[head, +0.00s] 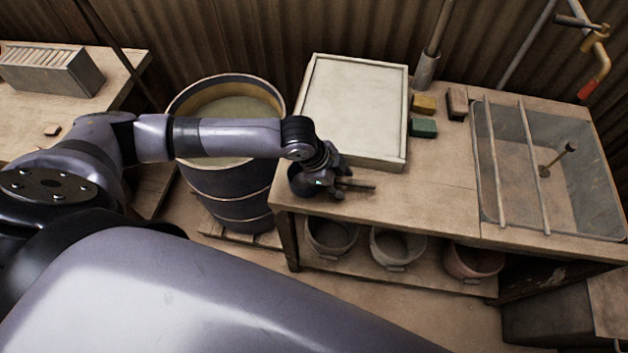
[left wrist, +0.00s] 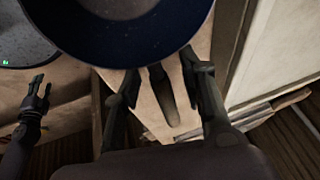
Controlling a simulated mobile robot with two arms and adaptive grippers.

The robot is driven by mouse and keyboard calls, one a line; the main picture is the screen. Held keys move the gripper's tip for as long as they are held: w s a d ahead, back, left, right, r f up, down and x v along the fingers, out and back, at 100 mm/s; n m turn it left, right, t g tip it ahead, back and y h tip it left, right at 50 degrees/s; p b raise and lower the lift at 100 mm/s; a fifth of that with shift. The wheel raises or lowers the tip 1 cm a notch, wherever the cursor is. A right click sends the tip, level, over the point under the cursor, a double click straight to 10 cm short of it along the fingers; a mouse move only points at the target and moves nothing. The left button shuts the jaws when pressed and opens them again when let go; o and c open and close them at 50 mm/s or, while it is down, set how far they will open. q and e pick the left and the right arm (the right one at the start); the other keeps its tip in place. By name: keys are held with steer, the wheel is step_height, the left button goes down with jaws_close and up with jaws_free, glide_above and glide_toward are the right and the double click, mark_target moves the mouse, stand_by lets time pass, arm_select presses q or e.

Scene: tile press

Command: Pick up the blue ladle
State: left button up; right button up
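The ladle has a dark blue round bowl (head: 299,182) at the left edge of the workbench. Its bowl (left wrist: 125,45) fills the top of the left wrist view, and its brown handle (left wrist: 166,98) points away from it. In the head view the handle end (head: 358,186) shows past my left gripper (head: 337,187). My left gripper (left wrist: 165,85) is open, with one finger on each side of the handle and gaps between. My right gripper (left wrist: 40,88) shows small at the left of the left wrist view, its fingertips apart and empty.
A white framed board (head: 353,105) lies just behind the ladle.

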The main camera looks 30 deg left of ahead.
arm_select(q)
jaws_close()
stand_by(0.6)
